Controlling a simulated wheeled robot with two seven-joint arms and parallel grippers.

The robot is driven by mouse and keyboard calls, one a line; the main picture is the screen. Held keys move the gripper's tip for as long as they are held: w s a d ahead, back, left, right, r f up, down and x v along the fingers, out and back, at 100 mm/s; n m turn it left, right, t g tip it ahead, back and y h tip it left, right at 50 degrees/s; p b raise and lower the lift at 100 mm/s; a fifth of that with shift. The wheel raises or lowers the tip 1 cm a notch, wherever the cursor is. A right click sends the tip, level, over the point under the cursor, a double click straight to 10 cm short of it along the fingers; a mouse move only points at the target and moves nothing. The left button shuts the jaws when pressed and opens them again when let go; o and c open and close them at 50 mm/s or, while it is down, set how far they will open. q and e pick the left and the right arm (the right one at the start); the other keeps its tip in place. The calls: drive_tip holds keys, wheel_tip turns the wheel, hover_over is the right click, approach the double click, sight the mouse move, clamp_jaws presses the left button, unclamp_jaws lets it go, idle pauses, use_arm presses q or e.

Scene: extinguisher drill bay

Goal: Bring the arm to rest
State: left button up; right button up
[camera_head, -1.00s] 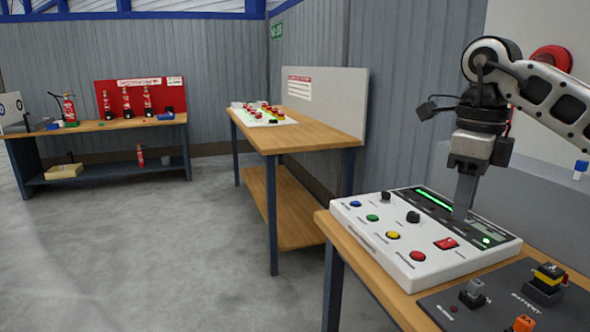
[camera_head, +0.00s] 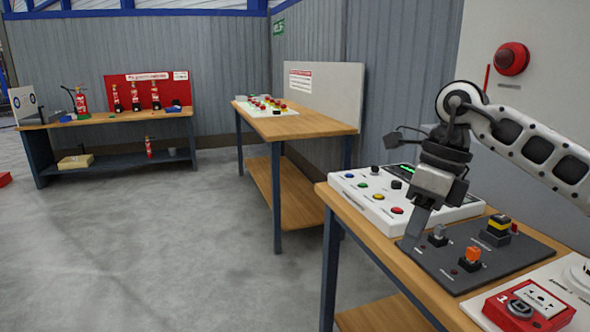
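My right arm comes in from the right edge. Its gripper (camera_head: 411,243) points down over the left edge of a dark control panel (camera_head: 490,266) on the near wooden table. The fingers show as one narrow grey block with no gap and nothing held, so the gripper looks shut. Whether the tips touch the panel or hang just above it I cannot tell. The wrist and gripper hide part of the white button console (camera_head: 352,194) behind. My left gripper is not in view.
The dark panel bears an orange switch (camera_head: 471,258) and a yellow-black one (camera_head: 498,228). A red call-point box (camera_head: 528,306) sits at the front right. A middle table (camera_head: 316,125) and a far extinguisher bench (camera_head: 105,124) stand beyond.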

drive_tip(key=s+a+f+m+g+y, duration=0.1)
drive_tip(key=s+a+f+m+y, duration=0.15)
drive_tip(key=a+y, duration=0.35)
drive_tip(key=s+a+f+m+y, duration=0.1)
drive_tip(key=s+a+y, duration=0.35)
drive_tip(key=a, duration=0.45)
drive_tip(key=s+a+f+m+g+y, duration=0.1)
drive_tip(key=s+a+m+y, duration=0.15)
drive_tip(key=a+y, duration=0.4)
drive_tip(key=w+d+f+m+t+h, duration=0.1)
drive_tip(key=d+f+m+t+h, duration=0.45)
drive_tip(key=m+t, duration=0.7)
drive_tip(key=w+d+f+m+t+h, duration=0.1)
drive_tip(key=d+f+m+t+h, duration=0.5)
drive_tip(key=m, duration=1.1)
drive_tip(key=s+d+f+m+g+h, duration=0.2)
drive_tip(key=s+f, duration=0.4)
drive_tip(key=f, duration=0.3)
drive_tip(key=s+d+f+m+g+h, duration=0.3)
drive_tip(key=s+d+f+m, duration=0.1)
drive_tip(key=s+f+m, duration=0.3)
drive_tip(key=shift+f, duration=0.95)
